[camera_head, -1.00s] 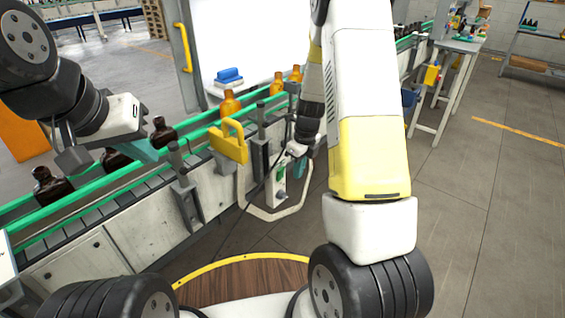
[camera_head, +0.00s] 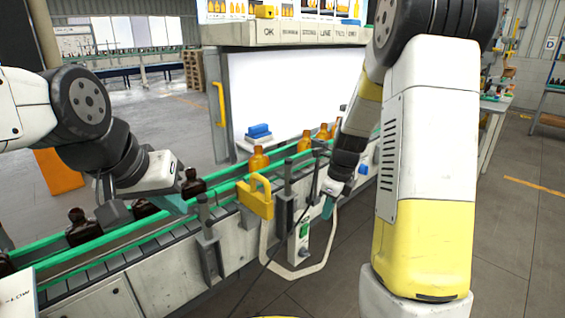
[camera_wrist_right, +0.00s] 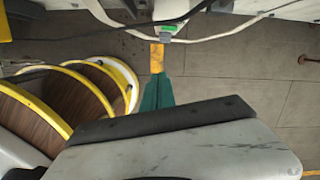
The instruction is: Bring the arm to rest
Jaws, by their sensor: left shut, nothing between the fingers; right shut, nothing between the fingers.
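My left gripper (camera_head: 178,205) hangs over the near rail of the conveyor (camera_head: 130,240) in the head view. Its teal fingers are shut and empty, close to the dark bottles. My right arm (camera_head: 425,180) reaches forward and down. My right gripper (camera_head: 328,208) is in front of the conveyor side, near the hanging cable and the white tube frame. In the right wrist view, its teal fingers (camera_wrist_right: 157,93) are shut together with nothing between them. A dark brown bottle (camera_head: 193,184) stands on the conveyor just behind the left gripper.
More dark bottles (camera_head: 82,228) stand at left on the belt, and amber bottles (camera_head: 258,160) farther right. A yellow bracket (camera_head: 256,197), a white tube frame (camera_head: 292,274) and a green-faced control box (camera_head: 301,240) stick out from the conveyor. The floor at right (camera_head: 520,240) is clear.

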